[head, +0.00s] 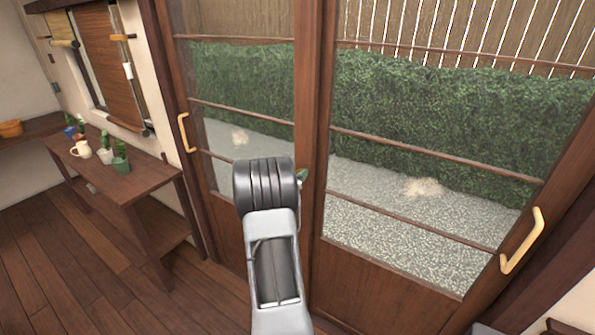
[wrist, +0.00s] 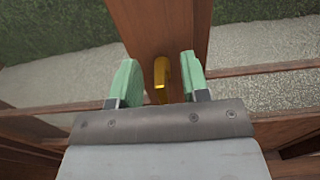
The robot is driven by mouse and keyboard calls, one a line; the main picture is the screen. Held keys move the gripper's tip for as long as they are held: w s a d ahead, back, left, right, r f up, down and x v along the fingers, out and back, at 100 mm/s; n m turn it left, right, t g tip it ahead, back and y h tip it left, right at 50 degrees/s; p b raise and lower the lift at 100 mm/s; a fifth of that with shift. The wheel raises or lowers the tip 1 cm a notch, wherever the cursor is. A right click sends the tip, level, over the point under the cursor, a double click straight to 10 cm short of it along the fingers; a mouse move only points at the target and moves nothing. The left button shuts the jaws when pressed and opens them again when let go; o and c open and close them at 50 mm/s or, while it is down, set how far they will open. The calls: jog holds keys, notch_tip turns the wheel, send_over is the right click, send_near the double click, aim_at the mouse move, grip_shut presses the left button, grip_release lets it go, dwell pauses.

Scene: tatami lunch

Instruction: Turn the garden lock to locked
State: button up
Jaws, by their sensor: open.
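The garden lock is a small brass-gold lever (wrist: 161,78) on the wooden stile (wrist: 160,30) where the sliding doors meet, in the wrist view. It stands roughly upright there. My gripper (wrist: 162,84) is open, with one pale green finger on each side of the lever. I see a gap between the lever and each finger and cannot tell whether anything touches. In the head view my arm hides the lock, and only a bit of a green finger of my gripper (head: 302,175) shows beside it.
Two glazed wooden doors carry pale handles, one at left (head: 185,133) and one at right (head: 522,240). A wooden side table (head: 130,182) with potted cacti (head: 121,164) and a white jug (head: 81,149) stands to the left. Wooden floor (head: 75,250) is clear at lower left.

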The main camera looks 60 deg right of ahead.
jog(key=shift+d, duration=0.3)
grip_shut()
dwell(0.3)
